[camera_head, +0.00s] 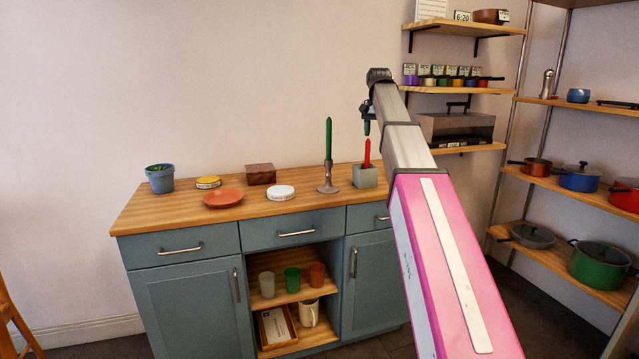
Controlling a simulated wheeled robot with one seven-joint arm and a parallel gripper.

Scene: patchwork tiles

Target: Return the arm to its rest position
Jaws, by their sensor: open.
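My arm, with a pink link and grey segments, reaches from the bottom right up toward the back wall. My gripper (367,118) hangs at its far end, dark and small in this view, above the right part of the cabinet top. It points down, over a red candle (367,154) that stands in a grey-green square holder (364,176). The jaws are open; their tips look close above the red candle, and I cannot tell the exact gap. A green candle (328,140) stands upright in a metal candlestick (328,178) just to the left.
Shelves with pots (579,178) stand close at right. The left wall is clear.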

